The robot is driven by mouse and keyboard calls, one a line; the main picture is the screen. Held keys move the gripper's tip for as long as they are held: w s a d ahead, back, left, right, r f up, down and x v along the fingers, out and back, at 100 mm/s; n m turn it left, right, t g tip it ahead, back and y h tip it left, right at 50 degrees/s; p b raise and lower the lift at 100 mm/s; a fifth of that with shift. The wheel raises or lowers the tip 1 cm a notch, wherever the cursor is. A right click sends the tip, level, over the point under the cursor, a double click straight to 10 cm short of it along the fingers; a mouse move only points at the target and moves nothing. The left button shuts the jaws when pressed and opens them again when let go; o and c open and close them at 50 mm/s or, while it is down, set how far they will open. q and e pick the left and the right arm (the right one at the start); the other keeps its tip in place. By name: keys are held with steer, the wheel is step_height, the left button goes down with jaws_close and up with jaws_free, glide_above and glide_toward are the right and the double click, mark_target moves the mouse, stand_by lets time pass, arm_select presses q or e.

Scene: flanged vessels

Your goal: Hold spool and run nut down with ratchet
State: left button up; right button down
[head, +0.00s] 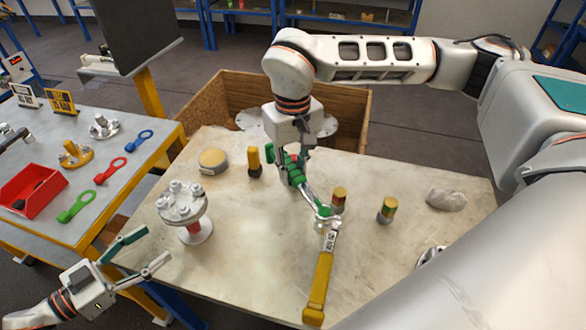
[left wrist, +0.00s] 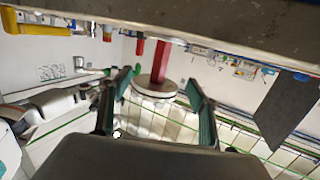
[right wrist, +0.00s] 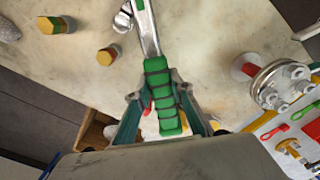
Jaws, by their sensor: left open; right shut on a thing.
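The spool (head: 183,203) stands upright at the left of the table, with a bolted grey top flange, a red pipe and a pale lower flange. My left gripper (head: 156,245) is open and empty, apart from it at the table's left front edge. In the left wrist view, a red pipe with a pale disc (left wrist: 155,88) shows between the open fingers, some way beyond them. My right gripper (head: 294,160) is shut on the green handle of the ratchet (right wrist: 163,95). The ratchet's metal head (head: 325,212) points toward the table's front. I cannot tell which nut is meant.
A yellow-handled wrench (head: 319,285) lies toward the front edge. Two small banded cylinders (head: 387,210) (head: 339,198), a yellow-topped round block (head: 213,160) and a grey lump (head: 446,199) are on the table. A side table holds a red bin (head: 35,190). The table between spool and ratchet is clear.

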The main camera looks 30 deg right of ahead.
arm_select(q)
steer(key=shift+w+d, duration=0.1)
steer(key=shift+d, duration=0.15)
arm_select(e)
steer(key=shift+w+d, duration=0.1)
steer(key=shift+d, duration=0.1)
arm_select(q)
steer(key=shift+w+d, duration=0.2)
steer(key=shift+d, duration=0.3)
arm_select(e)
steer(key=shift+f, duration=0.15)
arm_select(q)
steer(key=b, duration=0.1)
glide_above(186, 235)
steer(key=shift+f, duration=0.35)
arm_select(e)
steer(key=shift+f, duration=0.35)
arm_select(q)
steer(key=shift+x, duration=0.8)
steer(key=c, duration=1.6)
